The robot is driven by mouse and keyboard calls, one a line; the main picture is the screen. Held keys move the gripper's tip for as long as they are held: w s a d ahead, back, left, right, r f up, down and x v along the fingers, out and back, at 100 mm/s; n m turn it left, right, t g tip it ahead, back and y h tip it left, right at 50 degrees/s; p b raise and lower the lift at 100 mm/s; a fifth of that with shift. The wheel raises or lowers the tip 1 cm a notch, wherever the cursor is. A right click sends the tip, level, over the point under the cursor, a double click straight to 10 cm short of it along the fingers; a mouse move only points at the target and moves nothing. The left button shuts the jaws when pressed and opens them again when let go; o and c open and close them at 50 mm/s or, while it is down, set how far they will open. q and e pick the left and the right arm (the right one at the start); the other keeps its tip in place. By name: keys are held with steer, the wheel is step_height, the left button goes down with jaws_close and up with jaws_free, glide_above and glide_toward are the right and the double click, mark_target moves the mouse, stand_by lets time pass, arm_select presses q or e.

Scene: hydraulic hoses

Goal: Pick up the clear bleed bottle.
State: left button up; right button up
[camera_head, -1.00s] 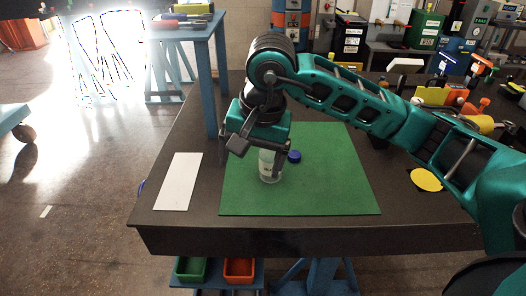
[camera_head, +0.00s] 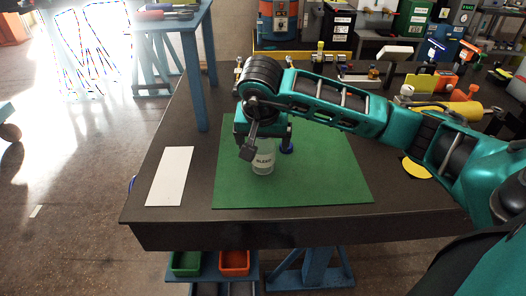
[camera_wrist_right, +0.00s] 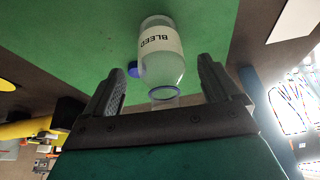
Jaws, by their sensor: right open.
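The clear bleed bottle (camera_head: 263,161) stands on the green mat (camera_head: 320,185), with a white label reading BLEED. In the right wrist view the bottle (camera_wrist_right: 160,52) shows with its open neck pointing toward the gripper, between the lines of the two fingers. My right gripper (camera_head: 268,145) is at the bottle's upper part and hides some of it. In the right wrist view my right gripper (camera_wrist_right: 160,85) is open, one finger on each side of the bottle's neck, with gaps on both sides. A blue cap (camera_head: 287,147) lies on the mat beside the bottle. My left gripper is not in view.
A white sheet (camera_head: 169,176) lies on the dark table (camera_head: 300,228) left of the mat. A yellow disc (camera_head: 416,169) lies right of it. Several tools and fittings crowd the table's back right. The front of the mat is clear.

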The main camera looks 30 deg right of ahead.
steer(key=shift+x, duration=1.3)
steer(key=c, duration=1.1)
